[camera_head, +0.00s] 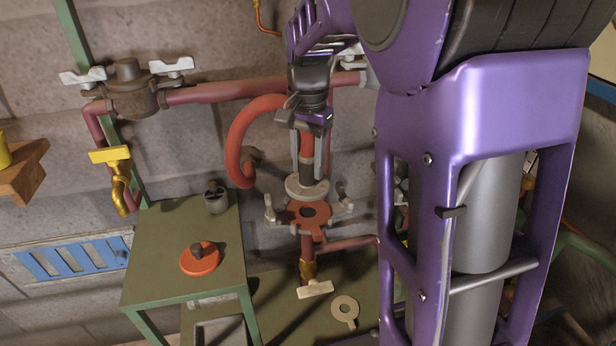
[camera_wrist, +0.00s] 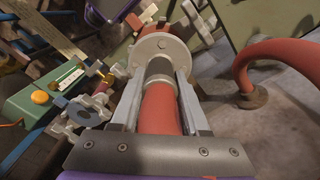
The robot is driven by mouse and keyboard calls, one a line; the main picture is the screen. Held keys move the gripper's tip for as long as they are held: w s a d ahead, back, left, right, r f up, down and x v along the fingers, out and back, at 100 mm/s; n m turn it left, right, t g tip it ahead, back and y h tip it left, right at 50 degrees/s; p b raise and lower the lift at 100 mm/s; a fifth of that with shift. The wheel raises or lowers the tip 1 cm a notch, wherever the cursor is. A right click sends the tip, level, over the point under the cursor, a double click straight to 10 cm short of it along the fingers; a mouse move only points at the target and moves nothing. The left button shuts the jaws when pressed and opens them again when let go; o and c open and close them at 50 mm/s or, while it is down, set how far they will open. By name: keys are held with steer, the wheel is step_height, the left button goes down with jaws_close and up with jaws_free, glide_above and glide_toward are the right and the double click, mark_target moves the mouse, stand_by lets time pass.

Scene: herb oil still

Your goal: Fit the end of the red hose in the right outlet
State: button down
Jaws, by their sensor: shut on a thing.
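The red hose (camera_head: 250,125) loops from the wall down into my gripper (camera_head: 308,165). My gripper is shut on the hose's end, a dark collar with a grey round flange (camera_head: 307,188) below the fingertips. In the wrist view the flange (camera_wrist: 160,52) lies past the fingertips, and the hose (camera_wrist: 160,108) runs between the fingers. Right under the flange is an outlet with a red gasket (camera_head: 308,213), a dark central hole and grey wing clamps at its sides. The flange seems just above it; I cannot tell whether they touch. My arm hides what lies farther right.
A green table (camera_head: 170,235) at left bears a red disc with a knob (camera_head: 200,258) and a small grey weight (camera_head: 215,197). A pale ring (camera_head: 345,310) lies on the lower green surface. A capped fitting (camera_head: 130,90) with wing nuts is on the wall pipe.

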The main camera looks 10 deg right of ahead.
mark_target(308, 154)
step_height(308, 154, up, 3)
steer(key=shift+r+p, duration=0.15)
steer(key=shift+p, duration=0.2)
steer(key=shift+r+p, duration=1.95)
steer(key=shift+r, duration=0.2)
